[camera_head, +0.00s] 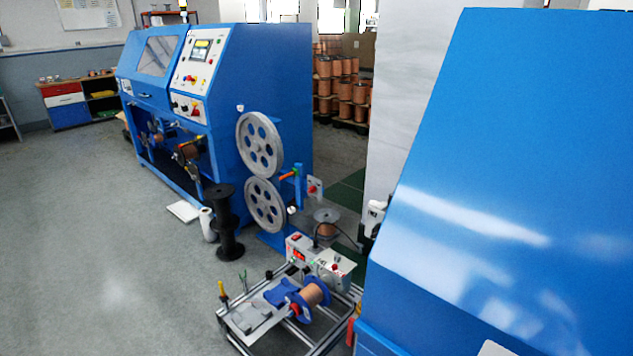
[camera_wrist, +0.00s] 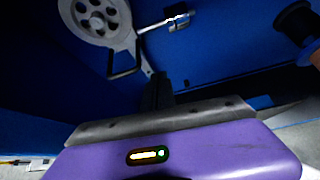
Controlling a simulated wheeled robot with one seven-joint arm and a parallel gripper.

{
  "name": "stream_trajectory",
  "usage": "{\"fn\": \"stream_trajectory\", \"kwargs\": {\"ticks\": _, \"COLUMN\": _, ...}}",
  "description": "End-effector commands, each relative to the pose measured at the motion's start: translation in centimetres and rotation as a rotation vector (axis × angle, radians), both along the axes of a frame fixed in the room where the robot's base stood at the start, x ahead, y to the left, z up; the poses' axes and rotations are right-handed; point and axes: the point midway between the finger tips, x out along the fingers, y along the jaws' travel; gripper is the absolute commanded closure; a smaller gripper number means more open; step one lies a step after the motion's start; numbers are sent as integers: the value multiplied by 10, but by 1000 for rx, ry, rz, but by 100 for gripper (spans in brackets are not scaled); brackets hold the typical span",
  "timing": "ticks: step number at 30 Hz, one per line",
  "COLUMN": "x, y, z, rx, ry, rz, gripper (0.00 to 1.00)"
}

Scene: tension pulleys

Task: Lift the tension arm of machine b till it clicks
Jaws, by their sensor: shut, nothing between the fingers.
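In the wrist view a grey spoked pulley (camera_wrist: 97,16) sits at the upper left, with a grey arm (camera_wrist: 133,47) running down from it. A dark bent bar (camera_wrist: 125,73) hangs beside that arm. A short metal rod with a dark block (camera_wrist: 177,22) sticks out to the right. My gripper (camera_wrist: 159,82) is shut and empty, its dark fingers below and right of the pulley, apart from it as far as I can tell. No machine letter is readable, so I cannot tell which is machine b. The head view does not show my gripper.
In the head view a blue machine (camera_head: 270,90) with two grey wheels (camera_head: 259,145) stands left of centre. A close blue housing (camera_head: 530,130) fills the right. A spooling bench (camera_head: 250,318) and a black spool (camera_head: 228,222) stand in front. Grey floor is free at left.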

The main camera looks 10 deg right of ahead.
Motion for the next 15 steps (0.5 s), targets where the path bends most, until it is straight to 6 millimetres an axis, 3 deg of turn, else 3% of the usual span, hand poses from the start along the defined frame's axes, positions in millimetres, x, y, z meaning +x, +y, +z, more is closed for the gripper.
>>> {"fn": "stream_trajectory", "kwargs": {"ticks": 4, "x": -44, "y": 36, "z": -8, "rx": 238, "ry": -153, "rz": -46, "gripper": 100}}
{"fn": "stream_trajectory", "kwargs": {"ticks": 8, "x": -83, "y": 74, "z": 1, "rx": 520, "ry": -325, "rz": -120, "gripper": 100}}
{"fn": "stream_trajectory", "kwargs": {"ticks": 11, "x": -112, "y": 100, "z": 19, "rx": 741, "ry": -447, "rz": -192, "gripper": 100}}
{"fn": "stream_trajectory", "kwargs": {"ticks": 15, "x": -150, "y": 133, "z": 57, "rx": 1054, "ry": -605, "rz": -312, "gripper": 100}}
